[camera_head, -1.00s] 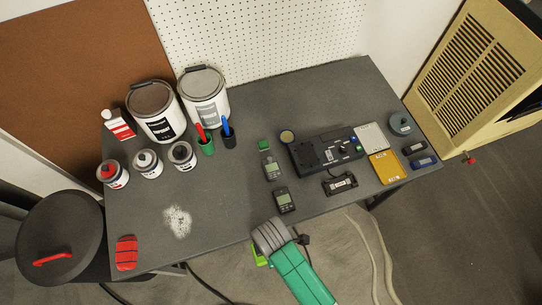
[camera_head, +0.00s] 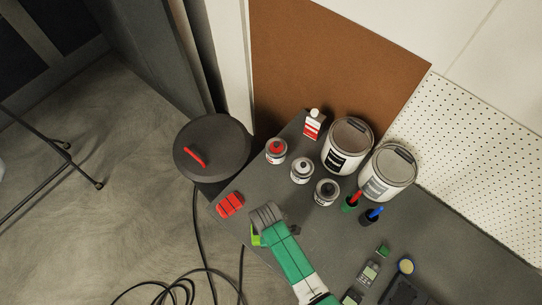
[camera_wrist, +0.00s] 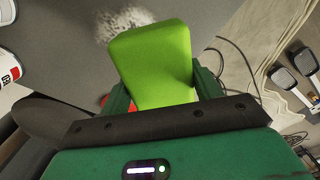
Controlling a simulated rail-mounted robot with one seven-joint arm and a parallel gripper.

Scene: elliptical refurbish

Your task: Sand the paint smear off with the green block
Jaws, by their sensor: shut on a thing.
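My gripper (camera_wrist: 162,92) is shut on the bright green block (camera_wrist: 152,55), which sits between its two dark green fingers in the wrist view. The white paint smear (camera_wrist: 124,21) shows on the grey tabletop just beyond the block, partly hidden behind it. In the head view my gripper (camera_head: 258,232) is over the near left part of the table, and a bit of the green block (camera_head: 256,239) shows at its left side. The smear is hidden by my arm there. I cannot tell whether the block touches the table.
A red block (camera_head: 230,205) lies at the table's left corner, beside a dark round bin (camera_head: 212,150). Small cans (camera_head: 302,170), large paint pails (camera_head: 387,172) and cups with red and blue handles (camera_head: 371,215) stand farther back. Cables (camera_head: 190,285) lie on the floor.

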